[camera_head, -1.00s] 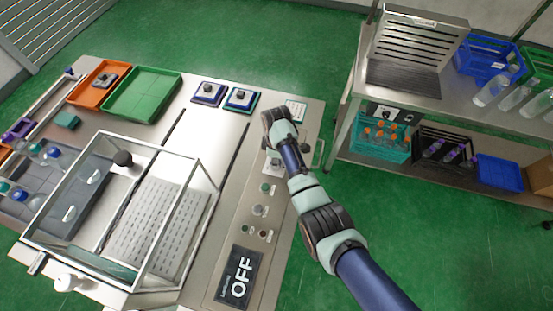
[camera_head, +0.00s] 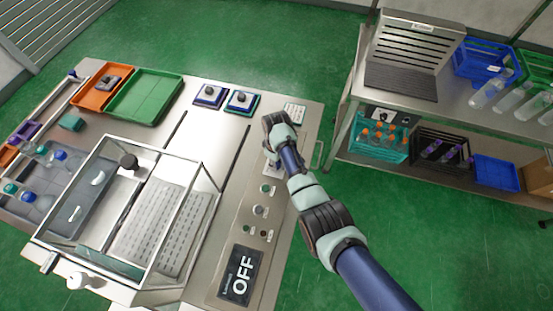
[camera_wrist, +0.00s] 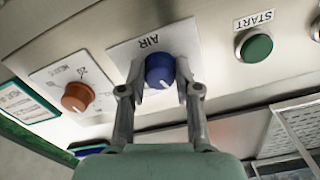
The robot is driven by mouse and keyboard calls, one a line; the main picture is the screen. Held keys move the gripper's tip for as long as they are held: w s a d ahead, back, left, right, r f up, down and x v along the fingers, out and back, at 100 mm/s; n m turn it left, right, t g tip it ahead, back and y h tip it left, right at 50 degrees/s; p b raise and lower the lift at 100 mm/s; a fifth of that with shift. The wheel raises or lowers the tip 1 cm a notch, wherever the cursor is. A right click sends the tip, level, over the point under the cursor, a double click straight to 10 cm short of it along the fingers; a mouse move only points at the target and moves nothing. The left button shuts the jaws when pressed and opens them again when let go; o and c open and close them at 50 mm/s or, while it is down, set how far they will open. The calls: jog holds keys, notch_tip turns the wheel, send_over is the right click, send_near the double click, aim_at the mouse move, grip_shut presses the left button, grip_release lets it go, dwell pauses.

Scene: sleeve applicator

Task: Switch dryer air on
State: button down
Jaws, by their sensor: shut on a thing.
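The blue dryer air knob (camera_wrist: 159,70), with a white pointer line, sits on a white plate marked AIR in the wrist view. My gripper (camera_wrist: 161,82) has its two fingers around this knob, one on each side, and is shut on it. In the head view my gripper (camera_head: 277,128) is over the upper part of the control panel and hides the knob. The pointer line shows at the knob's near side, between the fingers; the plate's position marks are not readable.
An orange knob (camera_wrist: 77,97) is left of the air knob and a green START button (camera_wrist: 256,47) is right. In the head view a dark display (camera_head: 241,275) reads OFF. A clear-walled enclosure (camera_head: 150,215) stands left of the panel. A shelf (camera_head: 440,112) stands at right.

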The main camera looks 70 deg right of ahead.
jog(key=m+p, duration=0.1)
jog(key=m, duration=0.5)
jog(key=shift+a+p, duration=0.1)
jog(key=shift+p, duration=0.3)
jog(key=m+p, duration=0.1)
jog(key=m, duration=0.5)
jog(key=shift+w+m, duration=0.1)
jog(key=shift+m, duration=0.3)
jog(key=c, duration=0.8)
grip_release()
notch_tip(320, 180, up, 12)
jog(key=shift+r, duration=0.1)
